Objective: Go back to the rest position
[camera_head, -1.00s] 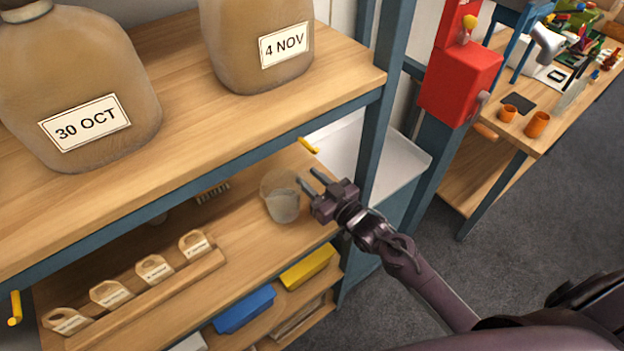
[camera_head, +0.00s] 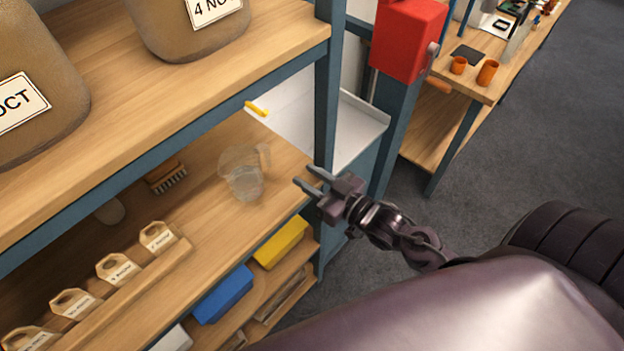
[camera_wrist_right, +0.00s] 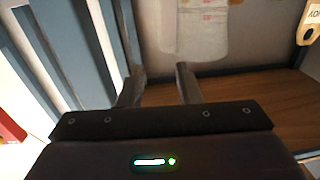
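My right gripper (camera_head: 312,181) is open and empty in the head view, in front of the shelf unit's right upright. In the right wrist view its two fingers (camera_wrist_right: 160,84) stand apart with nothing between them. A clear measuring jug (camera_head: 243,178) stands on the middle shelf, left of the gripper and apart from it. In the right wrist view the jug (camera_wrist_right: 195,30) shows beyond the fingers, its top cut off by the frame. My left gripper is in neither view.
Two big labelled sacks (camera_head: 190,28) stand on the top shelf (camera_head: 262,55). A brush (camera_head: 166,176) and a rack of tags (camera_head: 115,268) share the jug's shelf. Blue (camera_head: 222,293) and yellow (camera_head: 280,243) bins sit below. Floor (camera_head: 480,160) right of the shelf is clear.

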